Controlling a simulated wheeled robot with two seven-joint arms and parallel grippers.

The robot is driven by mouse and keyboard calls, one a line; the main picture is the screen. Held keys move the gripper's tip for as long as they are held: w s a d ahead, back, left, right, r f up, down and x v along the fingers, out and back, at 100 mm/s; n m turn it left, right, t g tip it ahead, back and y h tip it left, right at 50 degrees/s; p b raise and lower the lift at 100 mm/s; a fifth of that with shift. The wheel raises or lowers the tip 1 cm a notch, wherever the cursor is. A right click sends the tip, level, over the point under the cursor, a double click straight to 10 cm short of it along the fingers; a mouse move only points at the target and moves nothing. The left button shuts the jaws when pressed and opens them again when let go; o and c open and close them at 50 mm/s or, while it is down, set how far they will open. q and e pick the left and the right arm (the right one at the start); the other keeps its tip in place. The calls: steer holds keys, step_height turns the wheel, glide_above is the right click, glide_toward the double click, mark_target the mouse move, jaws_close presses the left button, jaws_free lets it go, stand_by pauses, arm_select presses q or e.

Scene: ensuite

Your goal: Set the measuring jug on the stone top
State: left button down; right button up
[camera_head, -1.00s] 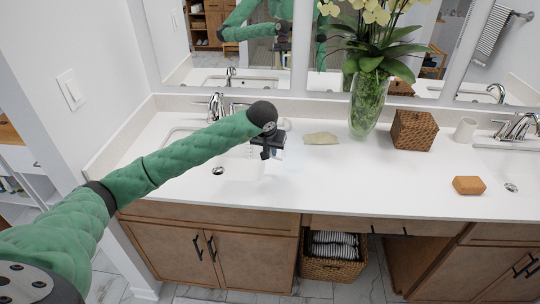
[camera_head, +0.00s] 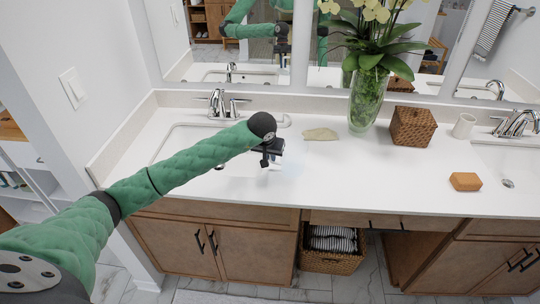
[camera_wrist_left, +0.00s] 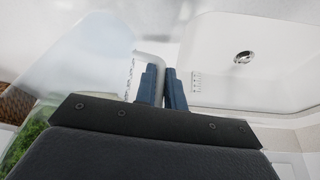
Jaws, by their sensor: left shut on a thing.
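The measuring jug (camera_wrist_left: 85,65) is clear and faint. In the left wrist view it fills the left side, with small dark scale marks on its wall. In the head view my left gripper (camera_head: 268,160) is over the white stone top (camera_head: 330,180), just right of the left sink. The jug is hard to make out there, partly hidden by the gripper. I cannot tell whether its base touches the top. My right gripper is not in view.
A glass vase (camera_head: 367,100) with orchids, a beige soap-like piece (camera_head: 320,134), a wicker box (camera_head: 412,126), a white cup (camera_head: 463,126) and an orange block (camera_head: 465,181) stand on the top. The left sink (camera_head: 185,145) is under my arm. The front middle is clear.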

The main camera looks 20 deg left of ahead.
arm_select(q)
steer(key=shift+f, duration=0.1)
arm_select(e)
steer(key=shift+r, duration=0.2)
arm_select(q)
steer(key=c, duration=1.5)
jaws_free()
steer(key=shift+r, duration=0.2)
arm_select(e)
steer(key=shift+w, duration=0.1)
